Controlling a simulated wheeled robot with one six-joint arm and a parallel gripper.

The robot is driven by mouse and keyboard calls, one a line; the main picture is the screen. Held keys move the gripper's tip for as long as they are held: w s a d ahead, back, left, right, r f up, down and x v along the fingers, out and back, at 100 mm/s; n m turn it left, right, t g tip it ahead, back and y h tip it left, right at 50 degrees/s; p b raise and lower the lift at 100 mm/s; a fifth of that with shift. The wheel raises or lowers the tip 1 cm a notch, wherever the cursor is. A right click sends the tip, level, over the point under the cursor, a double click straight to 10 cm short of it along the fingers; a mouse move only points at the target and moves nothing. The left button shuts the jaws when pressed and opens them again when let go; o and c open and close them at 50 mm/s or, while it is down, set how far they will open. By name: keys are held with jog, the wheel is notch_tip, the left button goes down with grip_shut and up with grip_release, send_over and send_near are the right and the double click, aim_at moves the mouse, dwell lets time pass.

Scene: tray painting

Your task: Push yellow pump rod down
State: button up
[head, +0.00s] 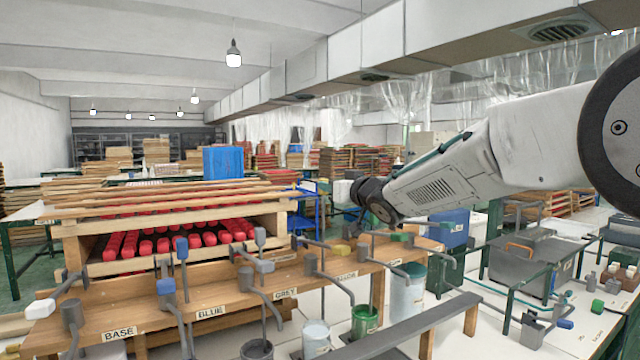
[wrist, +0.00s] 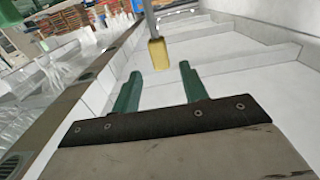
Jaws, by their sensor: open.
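The yellow pump rod shows in the wrist view as a thin grey rod with a yellow handle (wrist: 158,54), apart from the two green fingers and beyond their tips. My gripper (wrist: 157,76) is open and empty, with the handle in line with the gap between the fingers. In the head view, my arm reaches in from the right and its dark wrist is above the right part of the pump row. The fingers are hard to make out there. A yellow block (head: 342,250) sits on a lever of that row, below and left of the wrist.
The wooden pump bench (head: 220,295) has labels and other levers, including a white block (head: 40,308) and a green block (head: 402,237). Paint buckets, one of them green (head: 365,322), stand in front. A rack of red pieces (head: 150,245) is behind at left.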

jog(key=x, duration=0.7)
jog(key=shift+w+a, duration=0.25)
jog(key=shift+w, duration=0.05)
